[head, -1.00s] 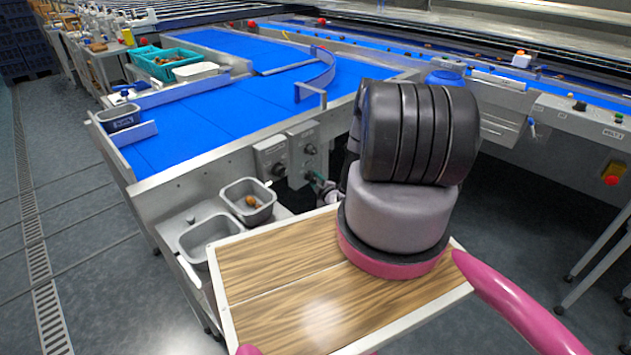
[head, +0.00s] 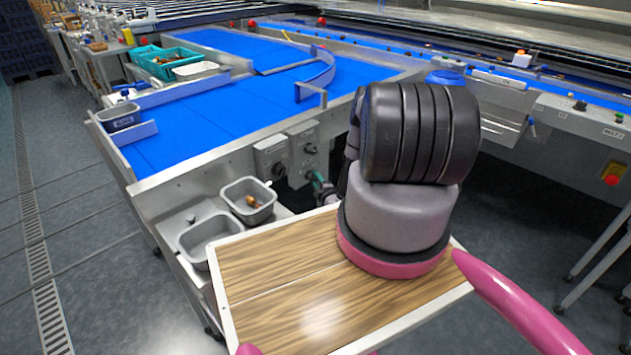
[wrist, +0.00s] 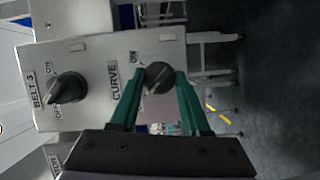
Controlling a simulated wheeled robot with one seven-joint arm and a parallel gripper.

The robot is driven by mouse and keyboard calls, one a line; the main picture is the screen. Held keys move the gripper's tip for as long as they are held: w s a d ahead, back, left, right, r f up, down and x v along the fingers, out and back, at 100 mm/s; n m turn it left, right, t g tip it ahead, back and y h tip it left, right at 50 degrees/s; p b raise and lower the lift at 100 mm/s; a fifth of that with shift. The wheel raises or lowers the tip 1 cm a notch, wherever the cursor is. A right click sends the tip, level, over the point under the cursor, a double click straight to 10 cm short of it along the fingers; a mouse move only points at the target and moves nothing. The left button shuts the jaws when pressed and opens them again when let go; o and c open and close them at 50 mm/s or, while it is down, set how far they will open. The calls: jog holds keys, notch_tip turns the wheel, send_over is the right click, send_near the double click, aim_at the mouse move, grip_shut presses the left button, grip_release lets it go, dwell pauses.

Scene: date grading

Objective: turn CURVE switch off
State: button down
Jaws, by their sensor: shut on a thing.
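The CURVE switch (wrist: 158,77) is a dark round knob on a grey metal panel (wrist: 95,115), with its label to the left of it in the wrist view. My gripper (wrist: 160,82) has its two green fingers on either side of this knob and is shut on it. The knob's ridge slants toward the lower left. An ON mark shows by the knob; its OFF mark is hidden by a finger. In the head view my gripper (head: 319,183) is small and partly hidden behind my dark arm, at the panel on the machine's side.
The BELT 3 switch (wrist: 67,88) sits left of the CURVE switch on the same panel. Two grey bins (head: 208,238) stand on a metal shelf below the blue belt (head: 220,105); one holds a brown date. A red stop button (head: 612,180) is at far right.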

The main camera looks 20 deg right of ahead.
jog(key=shift+c, duration=1.8)
grip_release()
jog(key=s, duration=1.1)
jog(key=shift+a+r, duration=0.2)
jog(key=shift+r, duration=0.1)
